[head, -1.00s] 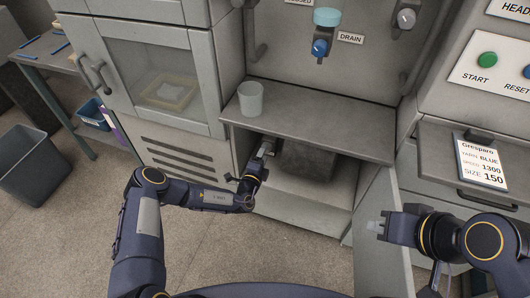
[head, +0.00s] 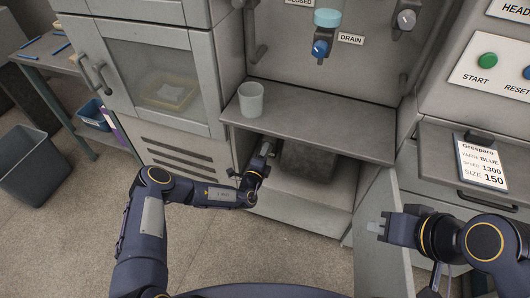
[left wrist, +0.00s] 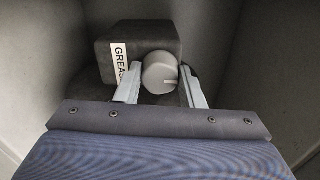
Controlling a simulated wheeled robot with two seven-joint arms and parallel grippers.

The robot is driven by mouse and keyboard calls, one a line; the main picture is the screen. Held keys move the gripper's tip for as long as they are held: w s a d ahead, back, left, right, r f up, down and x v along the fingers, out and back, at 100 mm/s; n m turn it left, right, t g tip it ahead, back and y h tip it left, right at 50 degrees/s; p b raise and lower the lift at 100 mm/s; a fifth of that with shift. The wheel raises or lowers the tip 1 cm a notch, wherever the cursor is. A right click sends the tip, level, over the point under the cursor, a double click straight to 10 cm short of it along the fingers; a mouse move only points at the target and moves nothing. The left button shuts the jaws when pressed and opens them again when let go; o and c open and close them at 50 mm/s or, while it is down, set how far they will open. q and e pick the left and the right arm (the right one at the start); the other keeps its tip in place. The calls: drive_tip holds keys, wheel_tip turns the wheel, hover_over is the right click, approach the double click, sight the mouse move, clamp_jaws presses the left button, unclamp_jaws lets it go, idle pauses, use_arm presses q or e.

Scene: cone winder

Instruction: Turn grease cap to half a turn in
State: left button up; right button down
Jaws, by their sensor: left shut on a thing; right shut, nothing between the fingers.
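The grease cap (left wrist: 160,72) is a round grey knob with a pale mark on its right side, in the left wrist view. It sits at the front of a dark block (left wrist: 112,45) with a white label reading "GREA", partly hidden. My left gripper (left wrist: 160,88) has one finger on each side of the cap and is shut on it. In the head view my left gripper (head: 268,148) reaches into the open compartment under the shelf, where the dark block (head: 305,162) also shows; the cap is not clear there. My right gripper (head: 378,227) is shut and empty at the right.
A grey shelf (head: 330,132) lies just above my left gripper and carries a pale cup (head: 251,98). Compartment walls stand close on both sides. An open door (head: 380,225) is near my right gripper. A bin (head: 35,163) stands far left.

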use_arm(q)
drive_tip(key=shift+m, duration=1)
drive_tip(key=o, duration=1)
drive_tip(key=p+v, duration=0.1)
drive_tip(key=v, duration=0.6)
drive_tip(key=shift+s, duration=0.35)
drive_tip(key=shift+a, duration=0.1)
